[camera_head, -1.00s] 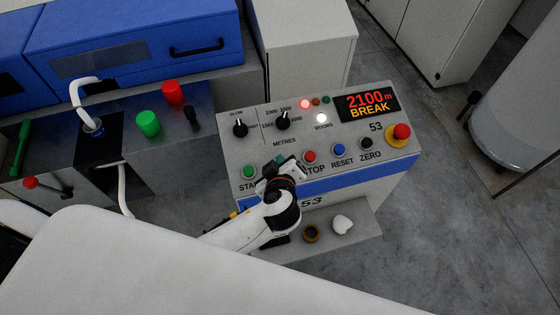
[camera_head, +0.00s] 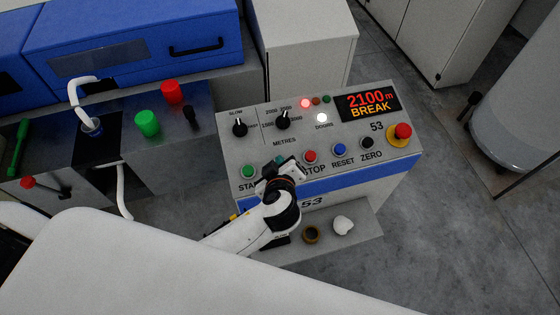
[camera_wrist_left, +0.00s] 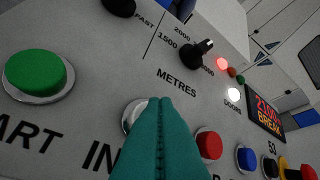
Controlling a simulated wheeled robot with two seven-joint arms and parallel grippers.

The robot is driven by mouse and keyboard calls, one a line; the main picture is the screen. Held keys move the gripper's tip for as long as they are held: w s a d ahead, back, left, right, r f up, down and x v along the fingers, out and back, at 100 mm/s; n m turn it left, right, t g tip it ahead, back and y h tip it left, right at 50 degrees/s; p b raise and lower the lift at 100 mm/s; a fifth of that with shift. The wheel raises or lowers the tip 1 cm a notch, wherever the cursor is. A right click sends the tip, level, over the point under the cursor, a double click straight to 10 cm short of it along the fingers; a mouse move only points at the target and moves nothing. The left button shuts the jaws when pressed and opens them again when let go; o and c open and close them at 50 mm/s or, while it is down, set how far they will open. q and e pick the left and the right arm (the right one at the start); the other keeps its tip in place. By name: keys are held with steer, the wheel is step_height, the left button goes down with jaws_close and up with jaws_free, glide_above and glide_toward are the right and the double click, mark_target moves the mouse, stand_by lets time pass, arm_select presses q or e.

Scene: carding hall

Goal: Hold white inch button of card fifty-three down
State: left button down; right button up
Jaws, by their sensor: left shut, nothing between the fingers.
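The control panel of card fifty-three (camera_head: 225,130) has a green START button (camera_head: 248,171), a red STOP button (camera_head: 310,157), a blue RESET button and a black ZERO button. The white inch button (camera_wrist_left: 130,112) sits between START and STOP in the wrist view, above the partly covered letters "IN". Only its left edge shows; my teal fingers cover the rest. My left gripper (camera_wrist_left: 160,103) is shut and empty, its tips over the button. Whether they touch or press it I cannot tell. In the head view the gripper (camera_head: 277,160) hides the button. My right gripper is not in view.
The display (camera_head: 368,102) reads 2100 m BREAK, and a red and a white lamp are lit. A red emergency knob (camera_head: 402,132) stands at the panel's right. Two dials (camera_head: 283,121) sit above the buttons. A brown ring (camera_head: 311,234) and a white lump (camera_head: 343,224) lie on the lower ledge.

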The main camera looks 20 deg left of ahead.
arm_select(q)
steer(key=shift+w+f+b, duration=0.1)
steer(key=shift+f+b, duration=0.35)
steer(key=shift+f, duration=0.05)
steer(key=shift+r, duration=0.1)
stand_by(3.1)
steer(key=shift+s+r+p, duration=0.2)
steer(key=shift+r+p, duration=0.5)
steer(key=shift+r, duration=0.15)
steer(key=r+p, duration=0.2)
steer(key=r, duration=0.1)
steer(key=s+r+p, duration=0.1)
steer(key=shift+d+r+p, duration=0.3)
steer(key=shift+d+r, duration=0.1)
